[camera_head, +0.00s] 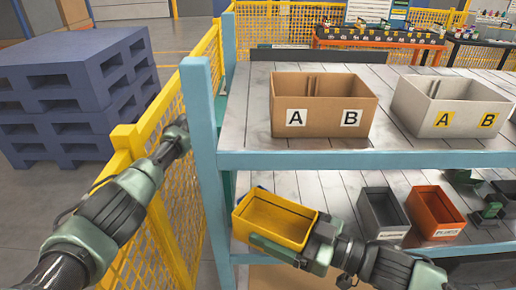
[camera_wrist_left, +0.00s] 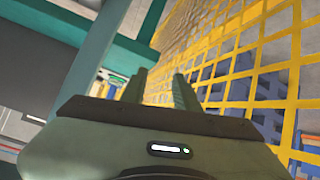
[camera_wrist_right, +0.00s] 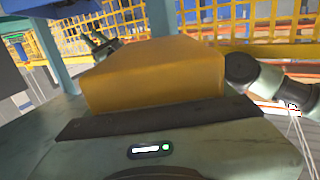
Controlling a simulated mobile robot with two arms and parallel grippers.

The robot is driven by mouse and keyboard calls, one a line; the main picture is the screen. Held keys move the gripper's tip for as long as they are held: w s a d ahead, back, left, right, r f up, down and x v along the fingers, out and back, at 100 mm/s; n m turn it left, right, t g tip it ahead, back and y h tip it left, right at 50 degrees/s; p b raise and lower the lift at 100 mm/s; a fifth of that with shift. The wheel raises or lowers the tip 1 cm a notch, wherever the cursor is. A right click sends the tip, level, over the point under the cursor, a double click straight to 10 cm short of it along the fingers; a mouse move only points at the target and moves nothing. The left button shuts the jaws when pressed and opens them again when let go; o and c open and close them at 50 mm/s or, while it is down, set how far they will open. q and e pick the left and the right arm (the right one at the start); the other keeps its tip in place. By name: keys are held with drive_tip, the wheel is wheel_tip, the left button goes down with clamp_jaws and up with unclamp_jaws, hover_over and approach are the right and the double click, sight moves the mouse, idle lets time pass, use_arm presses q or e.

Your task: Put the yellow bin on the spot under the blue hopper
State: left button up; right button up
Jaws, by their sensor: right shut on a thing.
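The yellow bin (camera_head: 275,218) is in front of the shelf rack's lower level, upright with its open top showing and no contents visible. My right gripper (camera_head: 290,246) is shut on the bin's near side. The bin also fills the middle of the right wrist view (camera_wrist_right: 150,80), close in front of the gripper. My left gripper (camera_head: 178,138) is at the yellow fence, away from the bin. Its two fingers stand apart with nothing between them in the left wrist view (camera_wrist_left: 160,76).
The rack's upper shelf (camera_head: 240,130) holds a brown box (camera_head: 325,108) and a pale box (camera_head: 450,110). A grey bin (camera_head: 383,212) and an orange bin (camera_head: 435,212) stand below. The yellow fence (camera_head: 165,205) is close left. Blue pallets (camera_head: 70,90) are stacked beyond it.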

use_arm(q)
drive_tip(key=w+d+r+m+t+h, duration=0.1)
drive_tip(key=d+r+m+t+h, duration=0.3)
drive_tip(key=r, duration=1.3)
drive_tip(key=w+d+r+m+t+h, duration=0.15)
drive_tip(key=d+r+m+t, duration=0.4)
drive_tip(key=r, duration=1.15)
drive_tip(key=s+d+r+m+g+h, duration=0.3)
drive_tip(key=s+d+r+m+h, duration=0.4)
drive_tip(key=s+r+m+h, duration=0.25)
drive_tip(key=s+d+r+m+g+h, duration=0.4)
drive_tip(key=s+d+r+m+h, duration=0.35)
drive_tip(key=r+m, duration=0.3)
drive_tip(key=s+d+r+m+g+h, duration=0.1)
drive_tip(key=s+d+m+g+h, duration=0.35)
drive_tip(key=s+m+g, duration=0.95)
drive_tip(key=s+d+f+m+g+y, duration=0.55)
drive_tip(key=s+f+m+y, duration=0.25)
drive_tip(key=s+m, duration=0.3)
drive_tip(key=m+t+y, duration=0.6)
drive_tip(key=m+y, duration=0.4)
drive_tip(key=y, duration=0.6)
hover_over(263, 229)
wheel_tip(263, 229, down, 20)
drive_tip(key=a, duration=0.1)
drive_tip(key=f, duration=1.5)
drive_tip(key=shift+d+f, duration=0.3)
drive_tip(key=shift+d, duration=0.1)
